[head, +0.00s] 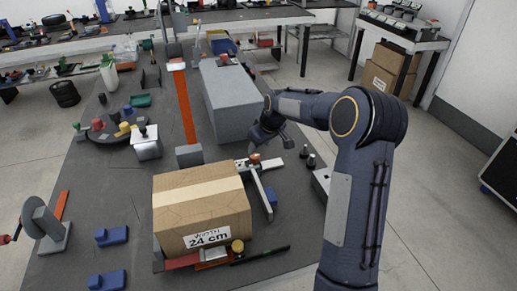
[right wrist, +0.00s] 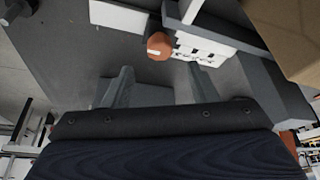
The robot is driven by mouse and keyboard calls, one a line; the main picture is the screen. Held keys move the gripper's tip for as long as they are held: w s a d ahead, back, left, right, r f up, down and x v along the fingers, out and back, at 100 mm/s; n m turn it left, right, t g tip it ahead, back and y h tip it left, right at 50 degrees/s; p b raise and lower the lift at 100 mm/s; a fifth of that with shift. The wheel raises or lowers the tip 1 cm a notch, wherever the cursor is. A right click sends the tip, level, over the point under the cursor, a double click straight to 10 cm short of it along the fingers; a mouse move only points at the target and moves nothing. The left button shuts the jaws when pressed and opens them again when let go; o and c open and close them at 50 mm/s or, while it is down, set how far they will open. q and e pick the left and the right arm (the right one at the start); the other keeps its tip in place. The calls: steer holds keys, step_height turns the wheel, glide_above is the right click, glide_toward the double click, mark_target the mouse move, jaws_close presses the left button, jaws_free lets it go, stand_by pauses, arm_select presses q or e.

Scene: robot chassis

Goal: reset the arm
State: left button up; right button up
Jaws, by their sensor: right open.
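My right arm reaches in from the lower right of the head view and bends down over the table. Its right gripper (head: 272,142) is above the table's right part, beyond the cardboard box and beside the long grey block. In the right wrist view the two fingers of the right gripper (right wrist: 162,82) stand wide apart with nothing between them. An orange knob (right wrist: 160,46) on a white and grey metal device lies past the fingertips; I cannot tell the exact gap. My left gripper is in neither view.
The cardboard box (head: 203,219) marked "24 cm" sits on the dark table near the front. The measuring device (head: 262,183) stands against its right side. A long grey block (head: 230,103) lies behind. Small black weights (head: 308,156) stand near the right edge.

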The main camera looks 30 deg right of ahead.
stand_by(0.4)
steer(key=s+a+r+m, duration=0.1)
steer(key=s+a+r, duration=0.2)
steer(key=s+r, duration=0.15)
steer(key=s+a+r+y, duration=0.1)
steer(key=s+a+r, duration=0.15)
steer(key=s, duration=0.35)
steer(key=s+a+r+m, duration=0.1)
steer(key=s+a+r, duration=0.1)
steer(key=s+r, duration=0.3)
steer(key=s+a+f, duration=0.1)
steer(key=s+a, duration=0.2)
steer(key=s, duration=0.3)
steer(key=s+a+f+m+y, duration=0.1)
steer(key=s+a+f, duration=0.1)
steer(key=s, duration=0.5)
steer(key=s+a+f+t+y, duration=0.1)
steer(key=s+a, duration=0.3)
steer(key=s, duration=0.2)
steer(key=shift+s+a+f+m, duration=0.25)
steer(key=shift+a+f+m, duration=0.05)
steer(key=shift+f+m, duration=0.1)
